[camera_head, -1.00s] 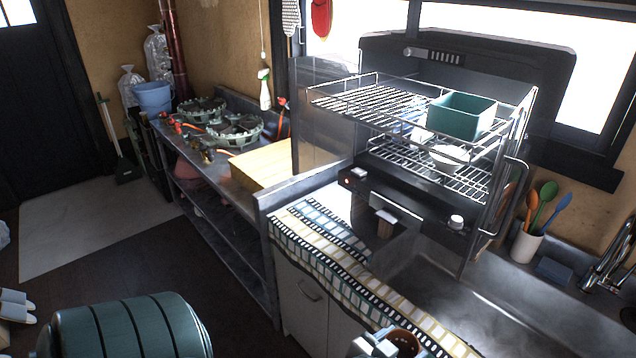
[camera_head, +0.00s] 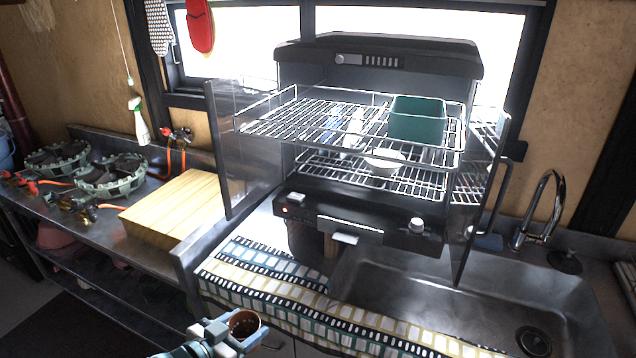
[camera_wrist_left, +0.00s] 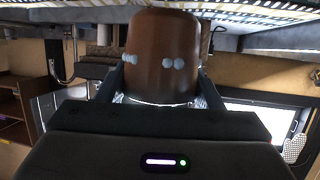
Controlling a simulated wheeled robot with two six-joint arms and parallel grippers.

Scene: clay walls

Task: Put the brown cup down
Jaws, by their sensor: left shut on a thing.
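The brown cup (camera_head: 246,323) is at the bottom of the head view, upright, with a dark inside. My left gripper (camera_head: 228,331) is shut on it and holds it in front of the counter edge, by the patterned cloth (camera_head: 290,290). In the left wrist view, the cup (camera_wrist_left: 163,40) fills the space between the two dark fingers of the left gripper (camera_wrist_left: 163,78). My right gripper is in neither view.
An open dish cabinet with wire racks (camera_head: 290,122) holds a green bin (camera_head: 417,120) and a white bowl (camera_head: 384,160). A metal sink (camera_head: 450,300) lies right. A wooden board (camera_head: 178,208) and gas burners (camera_head: 112,176) are left. The cloth is bare.

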